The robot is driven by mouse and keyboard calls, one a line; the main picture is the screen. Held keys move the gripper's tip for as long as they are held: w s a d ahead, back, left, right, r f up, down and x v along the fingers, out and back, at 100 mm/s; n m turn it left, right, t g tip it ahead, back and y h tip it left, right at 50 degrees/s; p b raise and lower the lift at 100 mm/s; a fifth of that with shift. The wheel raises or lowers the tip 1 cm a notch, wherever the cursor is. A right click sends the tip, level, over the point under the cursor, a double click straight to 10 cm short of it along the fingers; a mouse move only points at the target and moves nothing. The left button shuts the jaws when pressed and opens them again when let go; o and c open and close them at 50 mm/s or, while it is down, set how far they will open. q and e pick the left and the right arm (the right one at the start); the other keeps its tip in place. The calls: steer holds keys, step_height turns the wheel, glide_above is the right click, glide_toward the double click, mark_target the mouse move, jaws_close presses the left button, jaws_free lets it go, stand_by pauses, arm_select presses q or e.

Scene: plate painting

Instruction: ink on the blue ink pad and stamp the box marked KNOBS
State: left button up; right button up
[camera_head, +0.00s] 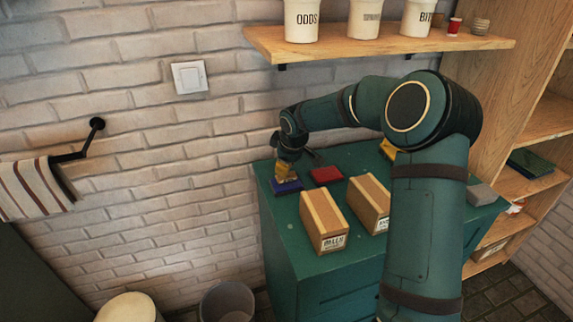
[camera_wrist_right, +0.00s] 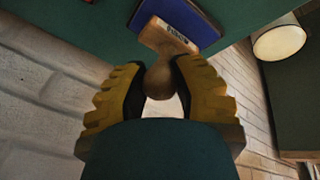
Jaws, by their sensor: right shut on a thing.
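My right gripper (camera_head: 285,172) is at the back left of the green cabinet top, just over the blue ink pad (camera_head: 287,187). In the right wrist view its yellow fingers (camera_wrist_right: 159,92) are shut on the round knob of a wooden stamp (camera_wrist_right: 160,78). The stamp's block overlaps the blue pad (camera_wrist_right: 185,18) there; I cannot tell whether they touch. A cardboard box (camera_head: 369,204) whose label seems to begin with KN stands partly behind my right arm, so the label is partly hidden. My left gripper is in neither view.
Another labelled cardboard box (camera_head: 324,221) stands left of it. A red ink pad (camera_head: 326,175) lies right of the blue one. A yellow object (camera_head: 388,149) and a grey block (camera_head: 481,194) are farther right. A wall shelf (camera_head: 380,48) with pots hangs above.

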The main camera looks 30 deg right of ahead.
steer(key=shift+f+b, duration=0.35)
steer(key=shift+f, duration=0.2)
stand_by(0.5)
steer(key=shift+f, duration=0.15)
stand_by(0.8)
steer(key=shift+r+p, duration=2.75)
steer(key=shift+r, duration=0.9)
steer(key=shift+f, duration=0.1)
